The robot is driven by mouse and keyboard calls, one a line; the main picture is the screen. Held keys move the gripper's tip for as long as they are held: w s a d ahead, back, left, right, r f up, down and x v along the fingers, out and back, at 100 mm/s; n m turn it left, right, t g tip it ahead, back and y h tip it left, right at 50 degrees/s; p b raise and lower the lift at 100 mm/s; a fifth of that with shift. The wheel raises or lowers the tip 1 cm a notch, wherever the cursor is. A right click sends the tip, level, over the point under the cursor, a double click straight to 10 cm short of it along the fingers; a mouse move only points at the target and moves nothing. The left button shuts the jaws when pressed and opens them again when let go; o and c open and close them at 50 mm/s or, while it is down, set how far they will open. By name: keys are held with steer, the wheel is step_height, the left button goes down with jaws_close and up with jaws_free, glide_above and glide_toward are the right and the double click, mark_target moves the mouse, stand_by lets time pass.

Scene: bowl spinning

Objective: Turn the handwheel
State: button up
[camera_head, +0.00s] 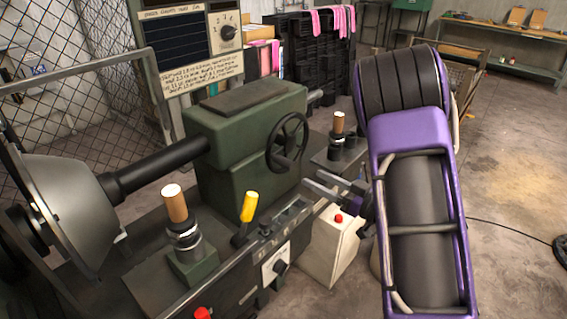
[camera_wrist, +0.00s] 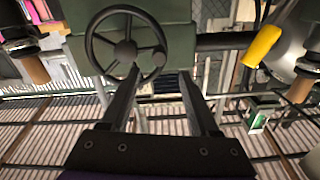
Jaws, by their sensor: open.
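The handwheel (camera_head: 288,141) is a dark spoked wheel on the right end of the green machine housing (camera_head: 235,165). My gripper (camera_head: 314,184) is below and slightly right of the wheel in the head view, fingers apart and empty. In the wrist view the wheel (camera_wrist: 126,52) is at upper left, with a small knob on its right rim. There my gripper (camera_wrist: 158,76) has both fingers spread. The left fingertip overlaps the wheel's lower rim in the picture; I cannot tell whether they touch. The right fingertip is clear of the wheel.
A yellow-handled lever (camera_head: 249,206) and a wooden-handled post (camera_head: 174,203) stand in front of the housing. Another wooden-handled post (camera_head: 338,125) stands right of the wheel. A pale box with a red button (camera_head: 335,240) is below my gripper. Open floor (camera_head: 510,190) lies at right.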

mark_target(284, 163)
steer(key=x, duration=1.1)
steer(key=shift+w+a, duration=0.25)
steer(key=shift+w, duration=0.05)
steer(key=shift+c, duration=0.4)
jaws_close()
stand_by(0.5)
